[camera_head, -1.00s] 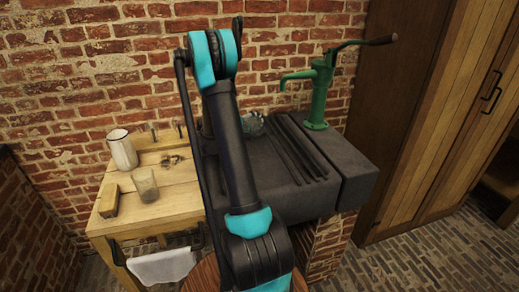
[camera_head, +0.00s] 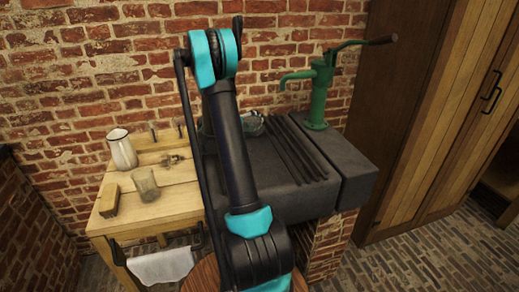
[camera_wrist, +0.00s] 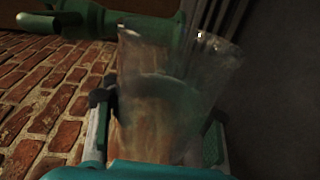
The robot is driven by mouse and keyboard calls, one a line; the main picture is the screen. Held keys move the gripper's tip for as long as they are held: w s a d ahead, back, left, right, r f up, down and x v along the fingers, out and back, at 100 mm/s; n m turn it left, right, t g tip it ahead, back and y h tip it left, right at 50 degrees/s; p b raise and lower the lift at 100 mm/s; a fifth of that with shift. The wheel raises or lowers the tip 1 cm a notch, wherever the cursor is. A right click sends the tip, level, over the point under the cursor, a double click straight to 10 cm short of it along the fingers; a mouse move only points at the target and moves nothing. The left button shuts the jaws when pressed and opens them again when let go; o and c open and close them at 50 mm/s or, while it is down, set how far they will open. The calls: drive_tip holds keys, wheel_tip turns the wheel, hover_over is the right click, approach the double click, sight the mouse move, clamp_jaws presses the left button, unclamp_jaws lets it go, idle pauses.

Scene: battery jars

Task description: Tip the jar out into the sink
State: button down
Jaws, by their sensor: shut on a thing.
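The clear glass jar (camera_wrist: 160,110) is held between the fingers of my gripper (camera_wrist: 158,130) in the wrist view. In the head view the glass (camera_head: 253,124) shows just right of my arm, over the back left of the dark stone sink (camera_head: 268,170). My arm hides the gripper there. Sink stone (camera_wrist: 285,95) fills the right of the wrist view, and the picture is rolled.
A green hand pump (camera_head: 319,92) stands at the sink's back right, its spout toward the jar. On the wooden table (camera_head: 175,195) at left are a white jug (camera_head: 122,149), another glass (camera_head: 145,184) and a wooden block (camera_head: 109,200). A brick wall (camera_head: 120,70) is close behind.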

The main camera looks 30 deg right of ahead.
drive_tip(key=w+f+n+g, duration=0.1)
drive_tip(key=n, duration=0.4)
drive_tip(key=w+f+n, duration=0.1)
drive_tip(key=n, duration=0.5)
drive_tip(key=w+n+g, duration=0.1)
drive_tip(key=w+n, duration=0.1)
drive_tip(key=n, duration=0.4)
drive_tip(key=shift+d+f+g, duration=0.3)
drive_tip(key=shift+d+f, duration=0.05)
drive_tip(key=shift+f, duration=0.05)
